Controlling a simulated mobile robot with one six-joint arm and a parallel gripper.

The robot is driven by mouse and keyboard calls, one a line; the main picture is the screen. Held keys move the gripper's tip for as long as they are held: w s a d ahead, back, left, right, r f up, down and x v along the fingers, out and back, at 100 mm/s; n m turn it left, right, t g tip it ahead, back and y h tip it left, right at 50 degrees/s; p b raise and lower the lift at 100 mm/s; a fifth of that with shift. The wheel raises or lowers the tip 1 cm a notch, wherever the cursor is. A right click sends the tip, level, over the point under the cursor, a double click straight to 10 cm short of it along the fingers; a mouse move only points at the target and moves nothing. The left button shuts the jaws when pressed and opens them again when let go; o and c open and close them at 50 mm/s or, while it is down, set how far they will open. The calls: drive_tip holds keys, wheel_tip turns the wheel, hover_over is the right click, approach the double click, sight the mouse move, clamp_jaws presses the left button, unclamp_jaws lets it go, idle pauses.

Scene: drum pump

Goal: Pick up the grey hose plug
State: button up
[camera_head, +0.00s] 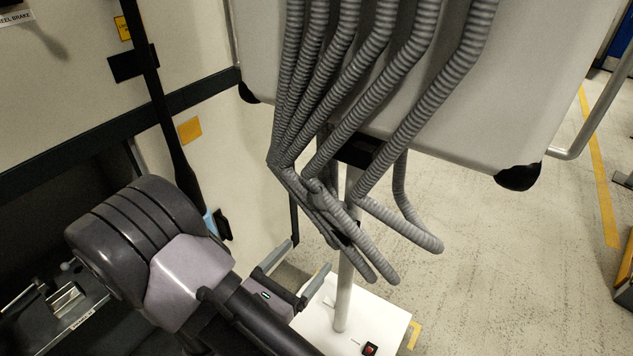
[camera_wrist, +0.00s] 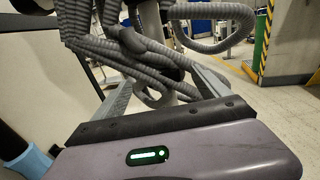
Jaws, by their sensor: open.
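Several ribbed grey hoses (camera_head: 340,110) hang in front of a pale panel and bunch together at their lower bends. They also cross the wrist view (camera_wrist: 125,55). I cannot pick out the grey hose plug for certain in either view; it may be hidden among the hoses. My gripper (camera_head: 311,255) is open, below and left of the hose bundle in the head view. Its two grey fingers also show in the wrist view (camera_wrist: 160,80), apart, with hoses beyond and between them. I see nothing held between the fingers.
A pale post (camera_head: 343,290) rises from a white base (camera_head: 385,318) behind the fingers, close to the hoses. The large pale panel (camera_head: 530,90) has black corner bumpers. A cream wall (camera_head: 75,90) with a dark rail stands at the left. Open floor (camera_head: 510,270) lies to the right.

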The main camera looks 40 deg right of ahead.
sight(336, 220)
drive_tip(key=b+x, duration=0.2)
drive_tip(key=x, duration=0.8)
drive_tip(key=shift+w+d+f, duration=0.1)
drive_tip(key=shift+w+d, duration=0.1)
drive_tip(key=shift+d, duration=0.05)
drive_tip(key=b+x, duration=0.2)
drive_tip(key=x, duration=0.4)
drive_tip(key=c, duration=1.6)
drive_tip(key=shift+r, duration=0.25)
